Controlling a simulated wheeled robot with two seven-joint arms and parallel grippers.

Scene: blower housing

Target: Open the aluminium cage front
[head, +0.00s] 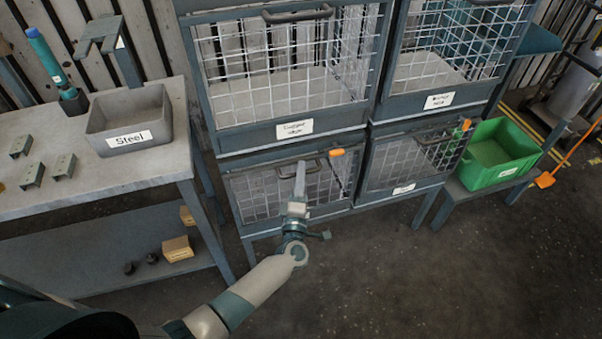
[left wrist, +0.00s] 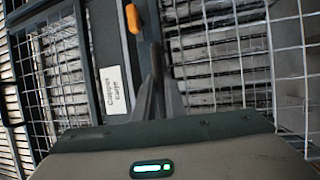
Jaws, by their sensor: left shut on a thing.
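The lower-left wire cage (head: 256,193) has a mesh front in a dark frame, with a dark bar handle (head: 283,173) near its top edge. An orange latch (head: 337,152) sits at its top right; it also shows in the left wrist view (left wrist: 133,18). My left gripper (head: 300,176) is shut on this handle, which shows between its fingers in the left wrist view (left wrist: 157,58). The front looks upright and closed; a small gap cannot be ruled out. I see no readable label on this cage. My right gripper is out of view.
The upper-left cage's label (left wrist: 114,90) reads "Copper cage". A lower-right cage (head: 400,163) with an orange latch (head: 466,124) stands beside it. A green bin (head: 497,154) is at right. A workbench (head: 150,164) with a "Steel" bin (head: 130,112) is at left. The floor ahead is clear.

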